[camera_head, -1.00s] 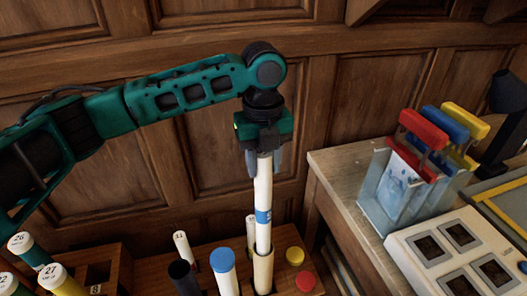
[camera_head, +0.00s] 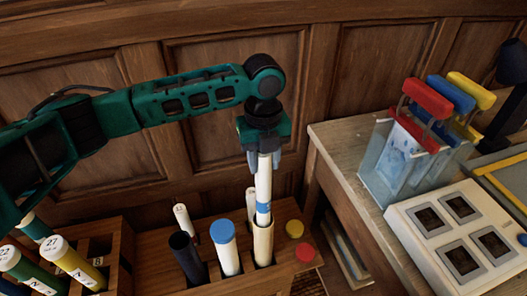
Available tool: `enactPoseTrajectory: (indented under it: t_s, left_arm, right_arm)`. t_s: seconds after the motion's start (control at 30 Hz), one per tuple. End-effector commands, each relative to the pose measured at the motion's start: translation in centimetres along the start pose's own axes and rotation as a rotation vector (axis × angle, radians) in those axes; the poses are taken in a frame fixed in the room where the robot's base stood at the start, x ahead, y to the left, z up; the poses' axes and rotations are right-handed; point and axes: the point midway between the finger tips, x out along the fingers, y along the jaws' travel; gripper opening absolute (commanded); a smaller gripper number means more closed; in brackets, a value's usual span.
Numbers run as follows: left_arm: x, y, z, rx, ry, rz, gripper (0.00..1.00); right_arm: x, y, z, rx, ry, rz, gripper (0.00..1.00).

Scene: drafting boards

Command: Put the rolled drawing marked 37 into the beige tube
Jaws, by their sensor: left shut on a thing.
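A white rolled drawing with a blue band (camera_head: 264,182) stands nearly upright in the head view. My left gripper (camera_head: 264,158) is shut on its top end from above. Its lower end is inside the open mouth of the beige tube (camera_head: 263,246), with the blue band just above the rim. No number 37 can be read on the drawing. The beige tube stands in a wooden rack (camera_head: 150,262). My right gripper is not in view.
Numbered rolls (camera_head: 70,262) stand at left. A bench (camera_head: 345,150) with a clear rack is at right.

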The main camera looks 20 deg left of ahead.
Motion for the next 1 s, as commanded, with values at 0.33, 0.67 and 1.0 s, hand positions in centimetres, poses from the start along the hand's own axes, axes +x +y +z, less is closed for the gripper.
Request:
enactPoseTrajectory:
  t_s: [0.33, 0.67, 1.0]
  left_arm:
    - [2.9, 0.0, 0.0, -0.001, 0.001, 0.001, 0.00]
    - [4.2, 0.0, 0.0, 0.000, -0.001, 0.000, 0.00]
    - [4.2, 0.0, 0.0, 0.000, -0.001, 0.000, 0.40]
  right_arm:
    - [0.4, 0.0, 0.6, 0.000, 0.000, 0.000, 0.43]
    - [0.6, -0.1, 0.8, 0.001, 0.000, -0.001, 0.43]
    - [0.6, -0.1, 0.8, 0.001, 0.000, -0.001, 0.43]
